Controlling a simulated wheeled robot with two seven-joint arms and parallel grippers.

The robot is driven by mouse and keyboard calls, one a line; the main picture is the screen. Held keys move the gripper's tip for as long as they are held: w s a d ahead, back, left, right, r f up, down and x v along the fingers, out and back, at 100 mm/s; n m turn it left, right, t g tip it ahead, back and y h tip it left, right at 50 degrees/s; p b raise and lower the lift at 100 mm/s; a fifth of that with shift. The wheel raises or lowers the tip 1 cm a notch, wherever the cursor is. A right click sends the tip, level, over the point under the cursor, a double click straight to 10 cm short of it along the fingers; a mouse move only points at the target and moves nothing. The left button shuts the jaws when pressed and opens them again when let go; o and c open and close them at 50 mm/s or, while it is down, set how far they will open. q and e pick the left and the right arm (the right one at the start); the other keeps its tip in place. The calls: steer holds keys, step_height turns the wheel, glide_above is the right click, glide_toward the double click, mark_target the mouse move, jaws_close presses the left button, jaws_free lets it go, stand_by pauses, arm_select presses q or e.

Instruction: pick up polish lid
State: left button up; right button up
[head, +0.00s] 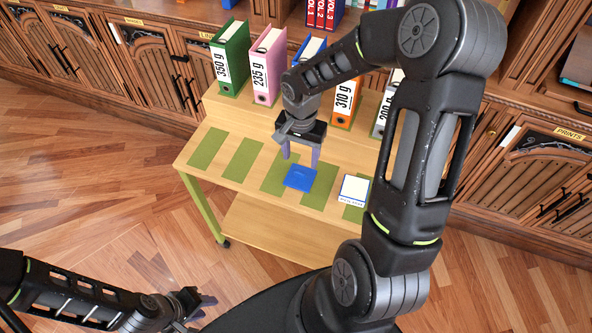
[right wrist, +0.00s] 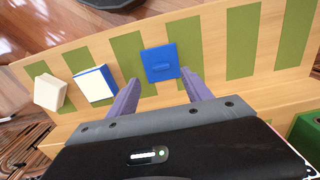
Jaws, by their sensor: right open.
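My right gripper (head: 301,160) is open and empty, pointing down just over the lid's far side. In the right wrist view its two fingers (right wrist: 160,82) stand apart, near the lid's lower edge, with nothing between them. A white box with a blue rim and a printed label (head: 354,190) stands right of the lid. My left gripper (head: 195,303) is low at bottom left, away from the trolley.
Several upright binders, including a green one (head: 232,58) and a pink one (head: 268,65), stand on the trolley's raised back shelf. A second white box (right wrist: 49,92) shows in the right wrist view. Green stripes (head: 243,160) left of the lid are bare. Wooden cabinets line the back.

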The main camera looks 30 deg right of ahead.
mark_target(300, 174)
steer(key=shift+f, duration=1.35)
steer(key=shift+f, duration=0.1)
step_height(300, 174, down, 5)
steer(key=shift+f+p, duration=0.1)
steer(key=shift+p, duration=0.7)
steer(key=shift+c, duration=0.4)
jaws_close()
